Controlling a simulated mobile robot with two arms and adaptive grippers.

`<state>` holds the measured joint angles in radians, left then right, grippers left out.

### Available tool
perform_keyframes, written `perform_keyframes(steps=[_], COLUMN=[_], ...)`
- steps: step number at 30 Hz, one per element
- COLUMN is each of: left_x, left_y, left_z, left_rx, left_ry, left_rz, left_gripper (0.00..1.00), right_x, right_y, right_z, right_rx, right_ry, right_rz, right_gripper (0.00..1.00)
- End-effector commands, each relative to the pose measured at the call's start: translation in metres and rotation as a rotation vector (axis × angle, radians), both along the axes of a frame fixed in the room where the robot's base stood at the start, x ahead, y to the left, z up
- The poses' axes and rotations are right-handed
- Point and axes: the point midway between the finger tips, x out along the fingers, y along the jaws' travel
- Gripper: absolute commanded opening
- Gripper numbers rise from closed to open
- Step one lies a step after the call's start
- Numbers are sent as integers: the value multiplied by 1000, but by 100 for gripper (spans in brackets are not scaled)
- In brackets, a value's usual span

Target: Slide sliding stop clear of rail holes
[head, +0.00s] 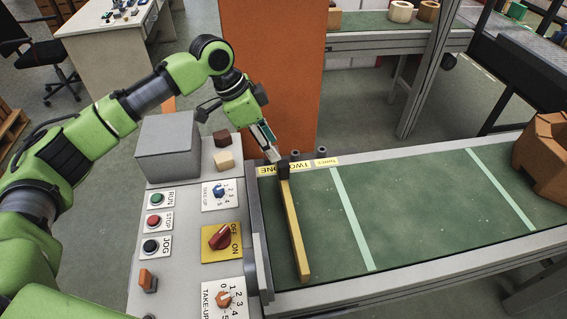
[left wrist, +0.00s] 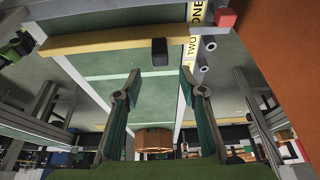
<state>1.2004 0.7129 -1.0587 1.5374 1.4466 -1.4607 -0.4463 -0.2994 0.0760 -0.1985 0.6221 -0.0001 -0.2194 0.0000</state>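The sliding stop is a long yellow bar (head: 295,235) lying across the green belt near its left end, with a black block (head: 283,171) at its far end. Both also show in the left wrist view, the bar (left wrist: 95,42) and the block (left wrist: 159,52). The bar's far end is by the rail labels (head: 297,167), near ONE and TWO. Short round tubes (left wrist: 209,43) stand beside the labels. My left gripper (head: 273,153) is above the block; in the left wrist view its fingers are spread (left wrist: 160,74), with nothing between them. My right gripper is out of view.
A control panel (head: 186,275) with buttons and knobs stands left of the belt. An orange panel (head: 272,70) rises behind. Pale stripes (head: 352,220) cross the otherwise clear middle of the belt.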

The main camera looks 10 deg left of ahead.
Motion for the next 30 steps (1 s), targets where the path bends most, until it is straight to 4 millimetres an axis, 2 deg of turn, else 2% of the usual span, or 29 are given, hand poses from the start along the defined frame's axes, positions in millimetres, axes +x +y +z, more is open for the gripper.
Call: perform_keyframes(steps=[6, 12, 18, 26, 30], left_x=[6, 11, 13, 13, 13], left_y=[-17, -28, -32, -32, -32], left_z=[-43, -71, -82, -83, -83], left_rx=[-1, 0, -1, -1, -1], left_ry=[5, 2, 0, 0, 0], left_rz=[0, -1, 0, 0, 0], left_gripper=[38, 38, 38, 38, 1], right_x=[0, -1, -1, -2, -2], right_y=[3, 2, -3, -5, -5], right_z=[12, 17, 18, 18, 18], right_rx=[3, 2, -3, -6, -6], right_ry=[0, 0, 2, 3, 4], right_rz=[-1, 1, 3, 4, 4], right_gripper=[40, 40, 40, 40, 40])
